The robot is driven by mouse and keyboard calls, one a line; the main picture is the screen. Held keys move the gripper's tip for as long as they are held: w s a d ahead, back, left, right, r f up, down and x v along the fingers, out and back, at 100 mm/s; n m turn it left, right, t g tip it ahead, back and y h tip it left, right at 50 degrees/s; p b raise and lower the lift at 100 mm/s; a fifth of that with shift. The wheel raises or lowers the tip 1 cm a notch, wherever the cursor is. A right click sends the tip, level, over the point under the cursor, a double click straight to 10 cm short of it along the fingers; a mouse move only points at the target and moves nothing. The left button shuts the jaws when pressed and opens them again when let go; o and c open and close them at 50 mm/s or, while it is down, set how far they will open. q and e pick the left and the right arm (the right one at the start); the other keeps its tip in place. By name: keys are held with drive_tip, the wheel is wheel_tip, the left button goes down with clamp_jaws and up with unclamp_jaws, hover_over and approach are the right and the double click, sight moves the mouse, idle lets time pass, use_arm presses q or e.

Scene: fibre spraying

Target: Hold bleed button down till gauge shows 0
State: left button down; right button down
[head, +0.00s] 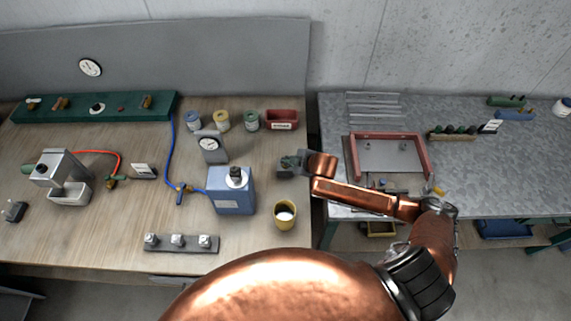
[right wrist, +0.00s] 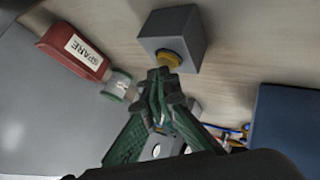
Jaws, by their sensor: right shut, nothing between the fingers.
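In the right wrist view a grey box (right wrist: 170,28) carries a yellow collar with a round button (right wrist: 168,58) facing my gripper; I take this as the bleed button. My right gripper (right wrist: 164,84) is shut and empty, its fingertips at the button's edge; I cannot tell whether they touch or press it. In the head view the right gripper (head: 290,163) is right of the blue box and hides most of the button box. A grey stand with a round dial (head: 209,143) is behind the blue box; its reading is too small to tell. My left gripper is not in view.
The blue box (head: 231,199) and a yellow cup (head: 285,216) stand near my right gripper. A red SPARE bin (head: 282,120) and several jars (head: 222,120) line the back. A green panel (head: 75,113) and wall dial (head: 90,67) are at left. A metal bench (head: 460,170) is right.

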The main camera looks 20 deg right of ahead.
drive_tip(key=shift+f, duration=0.45)
idle(1.5)
idle(2.0)
drive_tip(key=shift+r+p, duration=0.9)
drive_tip(key=shift+p, duration=0.15)
wheel_tip(320, 180, up, 5)
drive_tip(key=p, duration=0.5)
drive_tip(key=shift+r+p, duration=0.1)
drive_tip(key=shift+p, duration=0.2)
drive_tip(key=shift+s, duration=0.1)
